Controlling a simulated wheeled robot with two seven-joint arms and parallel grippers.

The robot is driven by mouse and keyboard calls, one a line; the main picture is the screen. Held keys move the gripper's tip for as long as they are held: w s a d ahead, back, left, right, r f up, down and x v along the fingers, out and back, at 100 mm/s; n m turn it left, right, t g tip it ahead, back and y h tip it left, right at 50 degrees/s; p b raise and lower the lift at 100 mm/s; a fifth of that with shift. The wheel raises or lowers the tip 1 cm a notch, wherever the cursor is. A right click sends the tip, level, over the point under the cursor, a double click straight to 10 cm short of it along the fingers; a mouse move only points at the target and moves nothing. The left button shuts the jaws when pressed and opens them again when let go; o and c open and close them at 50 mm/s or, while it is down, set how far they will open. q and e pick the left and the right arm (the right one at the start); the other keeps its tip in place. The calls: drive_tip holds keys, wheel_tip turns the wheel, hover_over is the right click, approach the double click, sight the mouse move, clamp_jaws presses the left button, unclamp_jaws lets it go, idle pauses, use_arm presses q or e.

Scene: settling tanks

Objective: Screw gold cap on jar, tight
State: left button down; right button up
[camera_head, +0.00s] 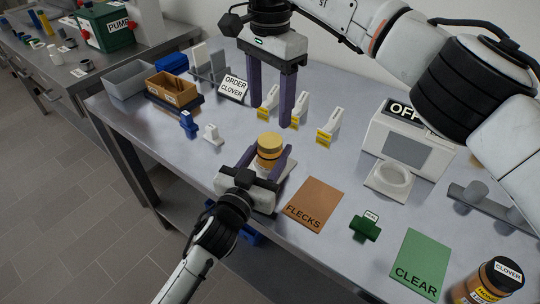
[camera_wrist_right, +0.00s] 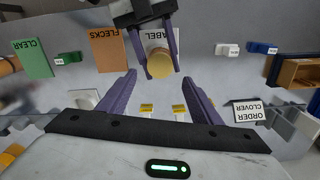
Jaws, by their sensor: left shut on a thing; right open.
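The jar (camera_head: 268,157) stands upright between the purple fingers of my left gripper (camera_head: 268,164), which is shut on it. The gold cap (camera_head: 269,140) sits on top of the jar; how tight it is cannot be told. In the right wrist view the cap (camera_wrist_right: 160,69) shows beyond my right fingertips, with the left gripper (camera_wrist_right: 156,62) around the jar. My right gripper (camera_head: 270,122) is open and empty, fingers pointing down, behind the jar in the head view and apart from the cap.
A white label mat lies by the jar, with a brown FLECKS mat (camera_head: 312,204) and green CLEAR mat (camera_head: 421,263) to the right. Several white, yellow-tagged pieces (camera_head: 328,127) stand behind. An ORDER CLOVER sign (camera_head: 233,88), boxes and a white OFF machine (camera_head: 408,143) are nearby.

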sight(270, 140)
drive_tip(key=shift+n, duration=1.3)
drive_tip(key=shift+f, duration=4)
